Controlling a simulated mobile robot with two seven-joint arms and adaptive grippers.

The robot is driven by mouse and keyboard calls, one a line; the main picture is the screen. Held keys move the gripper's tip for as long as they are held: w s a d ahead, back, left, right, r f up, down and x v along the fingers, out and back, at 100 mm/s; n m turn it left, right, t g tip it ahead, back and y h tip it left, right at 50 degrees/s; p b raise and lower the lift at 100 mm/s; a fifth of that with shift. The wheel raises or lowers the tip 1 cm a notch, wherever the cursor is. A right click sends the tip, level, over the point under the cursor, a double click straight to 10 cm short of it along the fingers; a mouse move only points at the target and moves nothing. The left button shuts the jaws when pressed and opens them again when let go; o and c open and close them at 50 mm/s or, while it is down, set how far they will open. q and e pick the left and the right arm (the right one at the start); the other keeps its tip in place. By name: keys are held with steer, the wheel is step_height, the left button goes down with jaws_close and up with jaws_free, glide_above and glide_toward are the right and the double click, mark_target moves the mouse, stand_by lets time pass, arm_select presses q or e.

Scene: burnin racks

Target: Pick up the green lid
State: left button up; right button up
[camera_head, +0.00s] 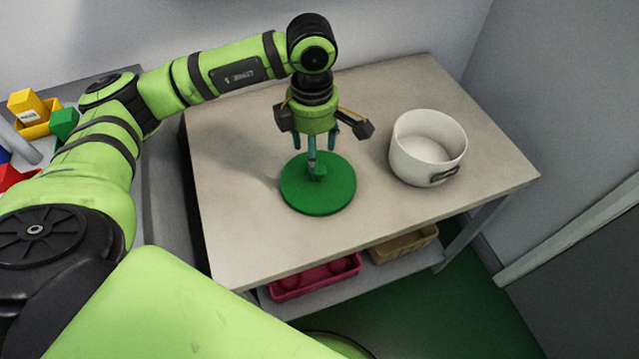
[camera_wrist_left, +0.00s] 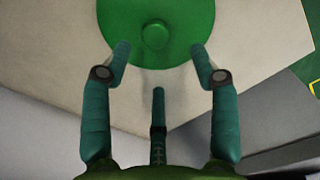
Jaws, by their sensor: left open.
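The green lid (camera_head: 318,194) is a flat round disc with a small knob, lying on the beige table. In the left wrist view the lid (camera_wrist_left: 180,22) is at the top, and its knob (camera_wrist_left: 156,34) shows ahead of the fingertips. My left gripper (camera_head: 313,158) points down above the lid, close to the knob. In the wrist view the left gripper (camera_wrist_left: 160,62) has its teal fingers spread with nothing between them. The exact height gap to the knob is hard to tell. My right gripper is in neither view.
A white pot (camera_head: 428,148) with a dark-marked handle stands on the table (camera_head: 235,225) right of the lid. A pink tray (camera_head: 315,278) and a tan tray (camera_head: 403,244) sit on the lower shelf. Coloured items lie on a surface at far left. Walls border the table behind and right.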

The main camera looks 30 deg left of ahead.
mark_target(318, 168)
arm_select(q)
steer(key=shift+w+f, duration=0.1)
steer(key=shift+f, duration=0.45)
steer(key=f, duration=0.1)
steer(key=f+p, duration=0.1)
steer(key=shift+d+f, duration=0.2)
steer(key=shift+f, duration=0.1)
steer(key=f, duration=0.2)
steer(key=shift+w+d+f+p, duration=0.15)
steer(key=shift+w+f+p, duration=0.05)
steer(key=shift+f+p, duration=0.15)
steer(key=shift+f, duration=0.45)
jaws_close()
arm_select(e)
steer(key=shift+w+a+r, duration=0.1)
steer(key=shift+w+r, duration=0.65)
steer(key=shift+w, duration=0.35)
